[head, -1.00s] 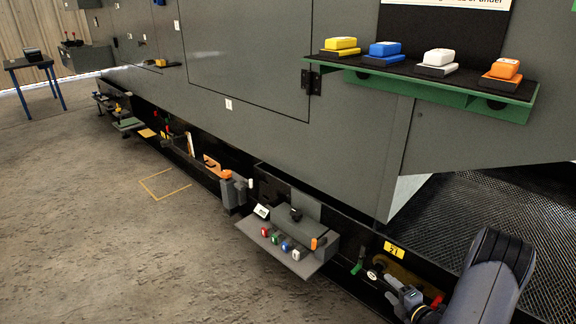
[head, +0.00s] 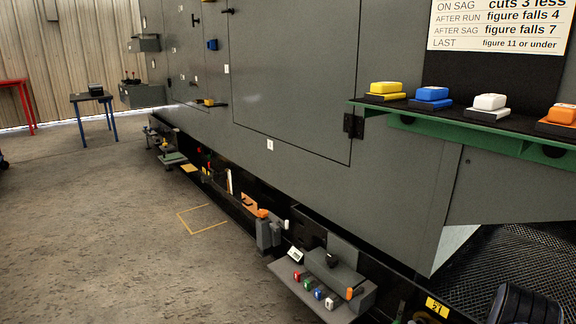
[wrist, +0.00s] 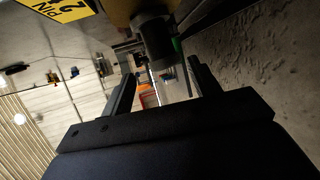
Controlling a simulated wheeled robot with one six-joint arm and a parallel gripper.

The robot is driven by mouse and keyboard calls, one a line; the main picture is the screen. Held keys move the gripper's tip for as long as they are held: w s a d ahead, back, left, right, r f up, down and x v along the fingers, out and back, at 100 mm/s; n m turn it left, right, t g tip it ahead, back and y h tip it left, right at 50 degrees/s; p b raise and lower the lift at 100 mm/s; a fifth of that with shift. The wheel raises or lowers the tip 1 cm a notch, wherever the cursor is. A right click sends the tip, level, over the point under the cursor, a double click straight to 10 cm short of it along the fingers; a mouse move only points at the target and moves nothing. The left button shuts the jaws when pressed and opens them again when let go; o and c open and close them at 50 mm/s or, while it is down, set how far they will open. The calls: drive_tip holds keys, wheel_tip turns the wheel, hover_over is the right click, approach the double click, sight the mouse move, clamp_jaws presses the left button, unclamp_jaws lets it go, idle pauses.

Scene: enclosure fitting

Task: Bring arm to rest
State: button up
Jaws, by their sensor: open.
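My gripper (wrist: 163,80) shows in the wrist view with its two dark fingers apart. I see nothing held between them. A dark cylinder-like part (wrist: 154,40) lies beyond the fingertips; I cannot tell whether anything touches it. In the head view only a dark rounded part of my arm (head: 525,304) shows at the bottom right corner. The gripper itself cannot be made out there.
A yellow numbered plate (head: 437,307) is on the low rail near my arm; a yellow plate (wrist: 62,8) fills the wrist view's top left. A green shelf (head: 455,130) holds coloured blocks. A grey ledge (head: 335,305) carries small coloured parts. Open floor (head: 110,250) lies left.

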drive_tip(key=d+p+v, duration=0.1)
drive_tip(key=p+v, duration=0.3)
drive_tip(key=v, duration=0.6)
drive_tip(key=a+b+x, duration=0.1)
drive_tip(key=b+x, duration=0.3)
drive_tip(key=x, duration=0.7)
drive_tip(key=s+a, duration=0.4)
drive_tip(key=shift+s, duration=0.15)
drive_tip(key=shift+a+r, duration=0.1)
